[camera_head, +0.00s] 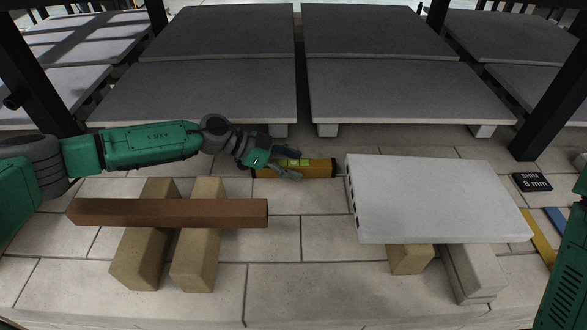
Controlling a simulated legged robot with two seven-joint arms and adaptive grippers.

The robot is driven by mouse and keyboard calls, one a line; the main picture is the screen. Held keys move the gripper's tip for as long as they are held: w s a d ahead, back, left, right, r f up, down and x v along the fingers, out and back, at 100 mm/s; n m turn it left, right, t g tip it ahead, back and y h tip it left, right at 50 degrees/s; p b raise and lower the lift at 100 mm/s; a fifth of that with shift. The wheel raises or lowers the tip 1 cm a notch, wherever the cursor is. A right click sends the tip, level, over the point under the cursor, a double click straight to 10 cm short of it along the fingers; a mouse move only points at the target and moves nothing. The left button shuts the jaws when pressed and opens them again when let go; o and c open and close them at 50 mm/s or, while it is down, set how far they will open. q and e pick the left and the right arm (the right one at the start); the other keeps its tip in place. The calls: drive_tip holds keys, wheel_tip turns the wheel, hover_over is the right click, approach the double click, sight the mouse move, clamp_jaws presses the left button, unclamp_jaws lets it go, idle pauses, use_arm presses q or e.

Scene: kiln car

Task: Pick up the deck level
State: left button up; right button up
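The deck level (322,168) is a short yellow-orange bar with a green vial and dark ends. It lies on the pale tiled deck, in the middle of the view. My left gripper (294,164) reaches in from the left over the left half of the level, its dark fingers spread apart at the far and near sides of the bar. They hide part of it, and I cannot tell whether they touch it. A green link of my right arm shows at the right edge, but its gripper is out of view.
A brown bar (170,213) rests across two tan blocks (142,258) at the left. A pale slab (435,200) lies on props right of the level. A black 8 mm shim (531,182) lies farther right. Grey shelves (210,90) and dark posts stand behind.

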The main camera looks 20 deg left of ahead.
sight(294, 163)
use_arm(q)
clamp_jaws()
wheel_tip(294, 163, up, 9)
drive_tip(key=p, duration=0.3)
drive_tip(key=shift+r, duration=0.2)
drive_tip(key=shift+s+r+p, duration=0.1)
drive_tip(key=shift+r+p, duration=0.25)
drive_tip(key=s+a+r+n+t+y, duration=0.1)
drive_tip(key=s+a+r+n, duration=0.1)
drive_tip(key=s+a, duration=0.2)
drive_tip(key=s+a+r+n+t, duration=0.1)
drive_tip(key=s+a, duration=0.3)
drive_tip(key=s, duration=0.6)
drive_tip(key=shift+s+r+n+t+y, duration=0.2)
drive_tip(key=shift+r+n+t+y, duration=0.2)
drive_tip(key=shift+r+t, duration=0.4)
drive_tip(key=shift+s, duration=0.1)
